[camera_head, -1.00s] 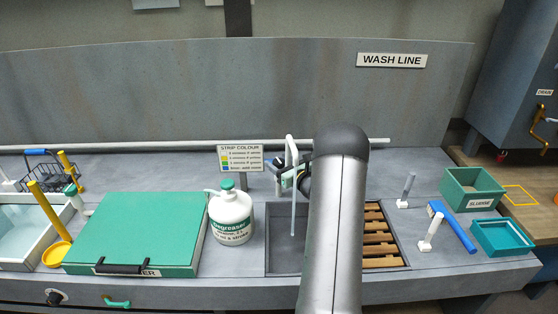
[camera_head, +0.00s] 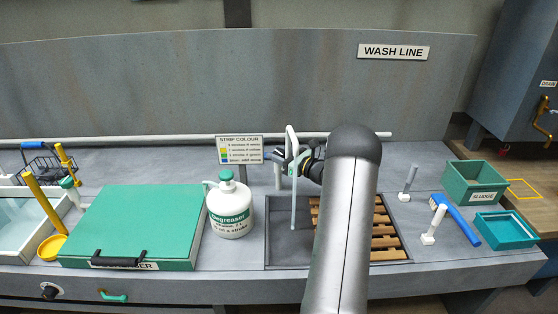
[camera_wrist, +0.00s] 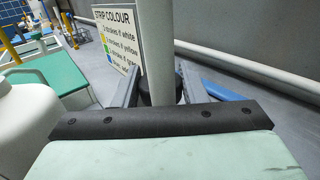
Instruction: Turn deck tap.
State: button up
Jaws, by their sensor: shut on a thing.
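The deck tap (camera_head: 294,185) is a pale pipe standing at the sink (camera_head: 282,250), with its spout end hanging down over the basin. My gripper (camera_head: 296,165) is at the tap's upright part, reaching in from the right. In the wrist view the pale tap pipe (camera_wrist: 157,50) stands upright between the two grey fingers of my gripper (camera_wrist: 158,92), which are shut on it. The tap's base is partly hidden behind the dark and pale-green gripper body.
A white degreaser pump bottle (camera_head: 231,210) stands close left of the sink, beside a green-lidded box (camera_head: 135,225). The strip colour sign (camera_head: 239,149) is behind. Wooden slats (camera_head: 385,240) lie in the sink's right side.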

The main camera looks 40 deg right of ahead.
jog(key=shift+n+g+y, duration=0.4)
jog(key=shift+n+y, duration=0.3)
jog(key=shift+y, duration=0.4)
jog(key=o, duration=1)
jog(key=shift+c, duration=0.2)
